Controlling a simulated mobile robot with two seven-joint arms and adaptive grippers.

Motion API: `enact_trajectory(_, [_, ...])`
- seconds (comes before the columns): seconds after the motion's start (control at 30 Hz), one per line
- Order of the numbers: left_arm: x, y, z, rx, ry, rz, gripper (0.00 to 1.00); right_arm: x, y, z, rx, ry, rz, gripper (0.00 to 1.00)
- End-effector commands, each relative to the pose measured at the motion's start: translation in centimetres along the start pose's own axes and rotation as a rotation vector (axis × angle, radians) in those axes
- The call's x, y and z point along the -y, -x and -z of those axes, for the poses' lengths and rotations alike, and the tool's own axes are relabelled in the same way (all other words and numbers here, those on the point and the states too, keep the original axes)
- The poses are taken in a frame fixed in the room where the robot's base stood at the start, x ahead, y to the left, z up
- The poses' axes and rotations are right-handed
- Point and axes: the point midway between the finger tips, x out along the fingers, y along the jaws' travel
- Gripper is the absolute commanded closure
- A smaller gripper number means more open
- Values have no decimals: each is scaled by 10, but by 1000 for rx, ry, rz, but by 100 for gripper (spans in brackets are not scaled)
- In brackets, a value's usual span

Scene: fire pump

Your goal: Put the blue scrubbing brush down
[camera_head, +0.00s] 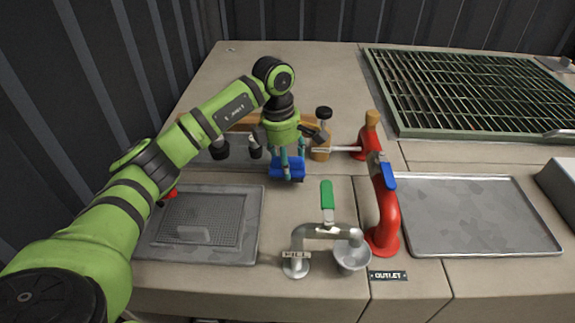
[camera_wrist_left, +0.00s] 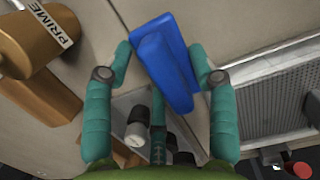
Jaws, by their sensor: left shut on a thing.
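The blue scrubbing brush (camera_head: 288,169) is in my left gripper (camera_head: 290,154), over the worktop left of the green-handled valve. In the left wrist view the brush (camera_wrist_left: 168,72) is a blue block with a raised ridge. My right gripper is in neither view.
A fill pipe (camera_head: 322,231) with a green handle (camera_head: 327,194) stands close in front. Red outlet pipe (camera_head: 384,215) and brass-topped red fitting (camera_head: 368,137) are to the right. A mesh tray (camera_head: 248,229) lies left and a metal tray (camera_head: 475,215) right. The brown PRIME part (camera_wrist_left: 38,38) is nearby.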

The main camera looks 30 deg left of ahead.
Motion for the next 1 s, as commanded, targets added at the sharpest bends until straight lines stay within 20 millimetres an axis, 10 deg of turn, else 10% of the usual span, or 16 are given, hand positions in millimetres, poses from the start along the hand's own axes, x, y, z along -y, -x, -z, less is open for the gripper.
enact_trajectory(0.57, [0, -28, 3, 0, 0, -1, 82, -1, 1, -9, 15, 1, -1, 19])
enact_trajectory(0.6, [0, -27, 3, 0, 0, 0, 30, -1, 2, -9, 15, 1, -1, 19])
enact_trajectory(0.63, [0, -26, 3, 0, 0, 0, 19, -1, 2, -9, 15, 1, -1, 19])
enact_trajectory(1.0, [0, -25, 2, 0, 1, 0, 19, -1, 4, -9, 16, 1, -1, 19])
